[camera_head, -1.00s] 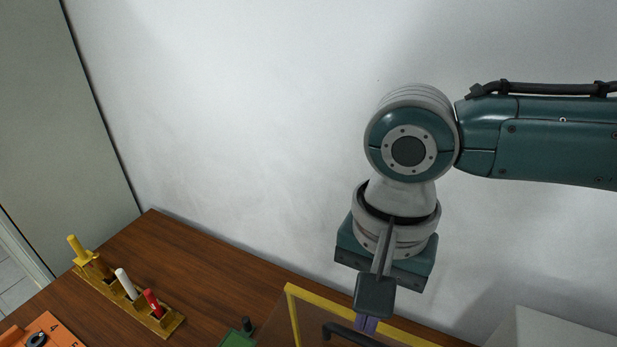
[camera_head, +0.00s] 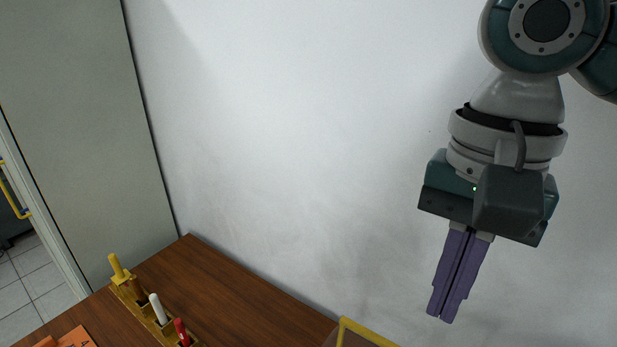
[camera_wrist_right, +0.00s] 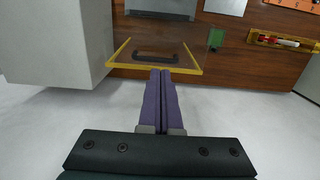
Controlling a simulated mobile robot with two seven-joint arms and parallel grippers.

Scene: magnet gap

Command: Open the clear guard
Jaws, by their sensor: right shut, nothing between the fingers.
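The clear guard is a see-through panel with a yellow frame (camera_wrist_right: 190,71) and a dark handle (camera_wrist_right: 155,57), seen in the right wrist view. Only a corner of its yellow frame (camera_head: 352,327) shows at the bottom edge of the head view. My right gripper (camera_head: 441,318) has purple fingers pressed together, with nothing between them. It points down in front of the white wall. In the right wrist view the fingertips (camera_wrist_right: 161,72) overlap the guard's near edge in the picture; I cannot tell whether they touch it. My left gripper is not in view.
A yellow rack (camera_head: 137,297) with several coloured pegs stands at the left of the wooden table (camera_head: 235,290). An orange board (camera_head: 75,338) is at the lower left. In the right wrist view a grey box (camera_wrist_right: 55,40) stands left of the guard, and a green block (camera_wrist_right: 216,38) lies right.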

